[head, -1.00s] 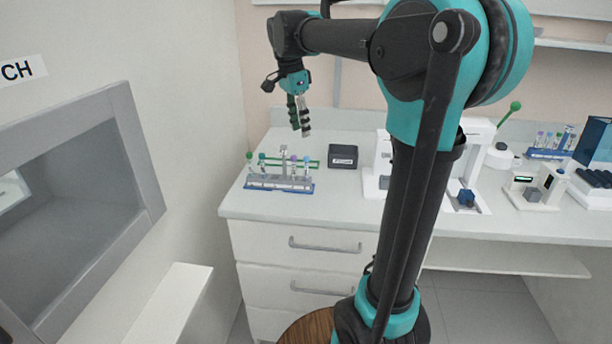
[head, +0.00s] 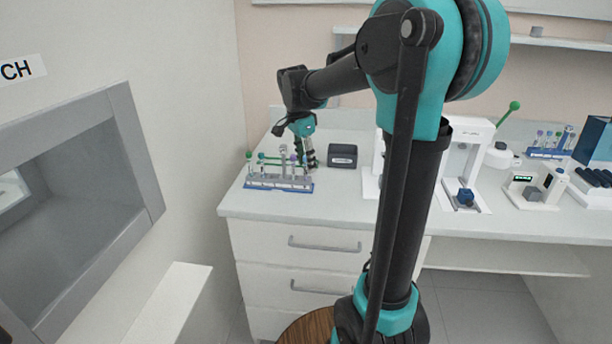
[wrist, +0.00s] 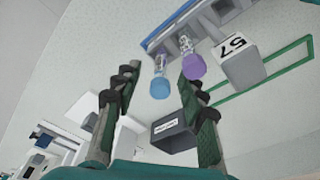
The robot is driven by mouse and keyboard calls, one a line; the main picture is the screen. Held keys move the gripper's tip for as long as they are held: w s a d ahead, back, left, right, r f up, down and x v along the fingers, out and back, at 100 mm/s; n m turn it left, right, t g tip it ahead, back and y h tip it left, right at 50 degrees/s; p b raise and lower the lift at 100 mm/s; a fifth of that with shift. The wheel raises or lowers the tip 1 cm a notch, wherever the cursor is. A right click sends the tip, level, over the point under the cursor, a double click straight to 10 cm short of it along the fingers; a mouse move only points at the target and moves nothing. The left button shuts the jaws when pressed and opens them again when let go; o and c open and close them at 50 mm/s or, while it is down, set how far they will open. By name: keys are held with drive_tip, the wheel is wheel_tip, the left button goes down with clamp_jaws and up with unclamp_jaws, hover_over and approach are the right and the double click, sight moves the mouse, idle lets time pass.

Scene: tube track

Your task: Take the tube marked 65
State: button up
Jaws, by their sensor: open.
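The tube rack (head: 265,184) stands at the left end of the counter with several capped tubes upright in it. My gripper (head: 309,162) is low at the rack's right end. In the wrist view my gripper (wrist: 157,84) is open, with a blue-capped tube (wrist: 160,88) showing between the fingertips in the picture; I cannot tell whether it is within the jaws. A purple-capped tube (wrist: 194,67) is just right, near the right fingertip. A grey block marked 57 (wrist: 242,65) is farther right. I can read no 65 on any tube.
A dark labelled box (head: 343,156) stands right of the rack. A green frame (wrist: 278,70) lies behind the rack. White instruments (head: 466,160) stand farther right on the counter. The wall is left of the rack. Bare counter (head: 335,190) lies front right.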

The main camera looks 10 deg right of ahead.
drive_tip(key=shift+c, duration=0.6)
clamp_jaws()
wheel_tip(320, 180, up, 20)
idle(0.5)
